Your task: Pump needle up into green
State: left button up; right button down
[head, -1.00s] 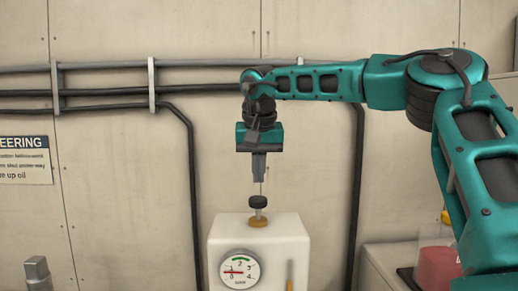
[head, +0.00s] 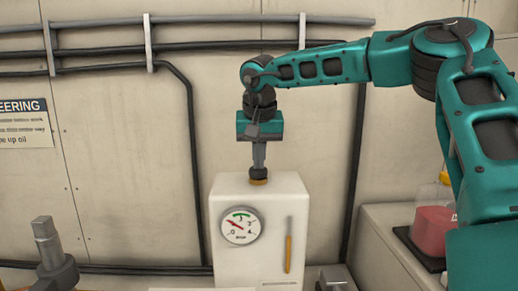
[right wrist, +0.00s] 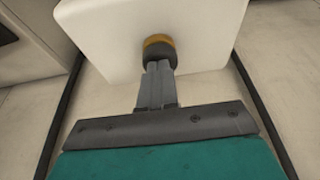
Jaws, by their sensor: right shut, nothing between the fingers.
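A white pump tank (head: 262,205) stands against the wall. Its round gauge (head: 240,226) has a green arc at the top of the dial; the red needle points to the upper left, short of the green. A black plunger knob (head: 258,173) sits low, close to the brass collar (head: 258,182) on the tank top. My right gripper (head: 259,167) is shut and empty, pointing down with its fingertips on or just over the knob. In the right wrist view the shut fingers (right wrist: 155,68) meet the knob (right wrist: 157,51). My left gripper is not in view.
A grey metal fitting (head: 50,255) stands at the lower left. A container of red liquid (head: 432,228) sits on a dark tray on the white ledge at right. Dark pipes run along the wall behind. An orange-yellow tube (head: 288,254) marks the tank's front.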

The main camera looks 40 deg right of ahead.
jog(key=shift+s+f, duration=0.15)
jog(key=shift+f, duration=0.15)
jog(key=v, duration=1.3)
jog(key=shift+r+p, duration=0.25)
jog(key=shift+p, duration=0.15)
jog(key=shift+d, duration=0.1)
dwell(0.6)
